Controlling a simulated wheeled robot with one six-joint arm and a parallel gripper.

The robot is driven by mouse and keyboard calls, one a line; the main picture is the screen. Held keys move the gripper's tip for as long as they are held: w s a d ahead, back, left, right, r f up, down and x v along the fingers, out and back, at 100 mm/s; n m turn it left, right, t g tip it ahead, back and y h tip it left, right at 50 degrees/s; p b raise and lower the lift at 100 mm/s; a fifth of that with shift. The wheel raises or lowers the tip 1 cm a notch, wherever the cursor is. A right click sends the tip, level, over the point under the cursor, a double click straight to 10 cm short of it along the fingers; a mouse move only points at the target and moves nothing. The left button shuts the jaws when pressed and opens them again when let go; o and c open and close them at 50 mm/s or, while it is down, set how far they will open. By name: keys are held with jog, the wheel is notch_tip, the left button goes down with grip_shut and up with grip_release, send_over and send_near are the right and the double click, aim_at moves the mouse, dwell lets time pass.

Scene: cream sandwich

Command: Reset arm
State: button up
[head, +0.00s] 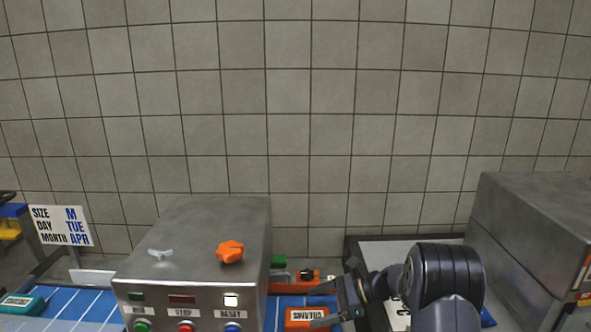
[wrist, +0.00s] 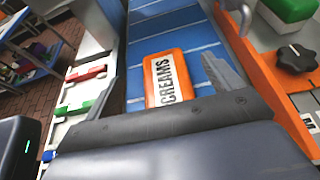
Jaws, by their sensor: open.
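My gripper (head: 326,304) is at the lower middle right of the head view, with my dark arm to its right. In the wrist view its two fingers stand apart, one on each side of an orange pack labelled CREAMS (wrist: 153,88). The pack lies on a blue belt (wrist: 190,48) with white lines. It also shows in the head view (head: 305,315), by my fingertips. I cannot tell whether the fingers touch it.
A steel machine (head: 190,225) with an orange star knob (head: 230,251) and buttons stands left of my gripper. Another steel box (head: 530,225) stands at the right. An orange rail (wrist: 262,75) and black knob (wrist: 296,59) flank the belt. A turquoise pack (head: 22,304) lies far left.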

jog(key=shift+r+p, duration=0.3)
jog(key=shift+r, duration=0.4)
jog(key=shift+f, duration=0.15)
